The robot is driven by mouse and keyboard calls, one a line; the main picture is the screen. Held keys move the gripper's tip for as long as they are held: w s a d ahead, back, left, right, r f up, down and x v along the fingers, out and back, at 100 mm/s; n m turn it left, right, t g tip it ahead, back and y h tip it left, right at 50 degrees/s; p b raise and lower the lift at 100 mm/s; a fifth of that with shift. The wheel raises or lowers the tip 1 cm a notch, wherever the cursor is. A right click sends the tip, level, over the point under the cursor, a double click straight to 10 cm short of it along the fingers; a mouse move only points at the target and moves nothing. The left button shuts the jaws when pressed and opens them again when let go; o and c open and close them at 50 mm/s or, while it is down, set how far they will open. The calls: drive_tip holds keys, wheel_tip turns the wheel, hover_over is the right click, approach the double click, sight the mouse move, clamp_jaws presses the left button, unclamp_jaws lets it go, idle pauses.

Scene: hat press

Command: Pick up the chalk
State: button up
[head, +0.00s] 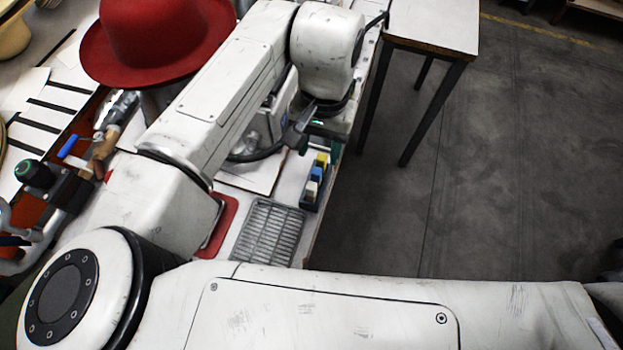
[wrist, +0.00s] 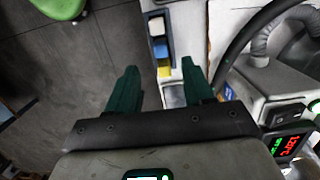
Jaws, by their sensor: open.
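The chalk shows as coloured blocks in a small dark tray (head: 303,203) near the bench's right edge: yellow (head: 321,159), blue (head: 316,173) and white (head: 311,190). The wrist view shows the white (wrist: 156,26), blue (wrist: 160,47) and yellow (wrist: 164,71) blocks in a row. My gripper (wrist: 161,78) is open with nothing held. Its two dark green fingers stand apart, with the yellow block between their tips in the picture. Its height above the tray is hard to tell. My arm hides much of the gripper in the head view.
A metal grid (head: 268,232) lies beside the chalk tray. A machine with a red display (wrist: 290,145) and a hose (wrist: 238,50) stands right in the wrist view. A red hat (head: 158,40) and tools (head: 100,145) are left. Open floor (head: 480,180) lies right of the bench.

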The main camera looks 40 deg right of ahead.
sight(317, 170)
drive_tip(key=f, duration=0.6)
drive_tip(key=f+p, duration=0.1)
drive_tip(key=f, duration=0.2)
drive_tip(key=shift+s+a, duration=0.25)
drive_tip(key=shift+a, duration=0.1)
drive_tip(key=shift+r, duration=0.1)
clamp_jaws()
